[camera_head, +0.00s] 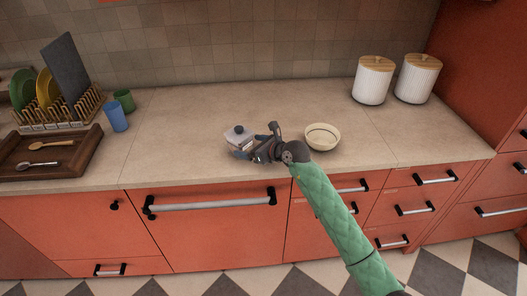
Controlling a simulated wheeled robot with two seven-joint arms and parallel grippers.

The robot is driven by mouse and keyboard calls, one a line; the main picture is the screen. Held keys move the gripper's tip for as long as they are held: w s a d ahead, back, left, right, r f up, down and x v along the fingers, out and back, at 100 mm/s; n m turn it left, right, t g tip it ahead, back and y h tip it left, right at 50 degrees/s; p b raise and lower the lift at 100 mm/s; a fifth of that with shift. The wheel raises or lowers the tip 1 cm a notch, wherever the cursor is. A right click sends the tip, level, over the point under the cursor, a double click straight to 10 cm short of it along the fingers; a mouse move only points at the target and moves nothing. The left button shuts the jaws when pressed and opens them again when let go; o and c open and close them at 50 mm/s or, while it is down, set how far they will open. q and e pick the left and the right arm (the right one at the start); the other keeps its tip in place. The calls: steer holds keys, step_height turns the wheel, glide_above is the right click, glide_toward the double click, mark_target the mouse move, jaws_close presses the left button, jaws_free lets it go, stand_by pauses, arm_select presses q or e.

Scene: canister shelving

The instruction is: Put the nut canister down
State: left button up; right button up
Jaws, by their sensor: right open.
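A small, pale, squarish canister (238,138) with a dark round knob on top, which I take to be the nut canister, stands upright on the counter (200,112) near its front edge. My right gripper (257,146) is open, low over the counter at the canister's right and front side. One finger points up to the right of the canister and another part lies in front of it. The gripper hides the canister's lower front; whether they touch is unclear. My left gripper is not in view.
A cream bowl (323,137) stands close to the right of my gripper. Two white ribbed canisters with wooden lids, one left (373,82) and one right (417,80), stand at the back right. Cups (116,117), a dish rack (58,113) and a wooden tray (85,152) fill the left. The counter's middle back is clear.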

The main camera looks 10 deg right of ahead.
steer(key=b+v, duration=0.1)
steer(key=v, duration=0.4)
steer(key=shift+s+d, duration=0.15)
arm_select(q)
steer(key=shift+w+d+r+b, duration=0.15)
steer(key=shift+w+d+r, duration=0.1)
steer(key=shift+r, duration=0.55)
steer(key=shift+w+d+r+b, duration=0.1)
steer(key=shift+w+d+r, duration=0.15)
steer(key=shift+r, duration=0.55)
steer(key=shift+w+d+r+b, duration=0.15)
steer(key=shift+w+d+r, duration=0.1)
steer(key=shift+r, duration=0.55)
arm_select(e)
steer(key=shift+s+d+r, duration=0.3)
steer(key=shift+s+d, duration=0.1)
steer(key=shift+s, duration=0.05)
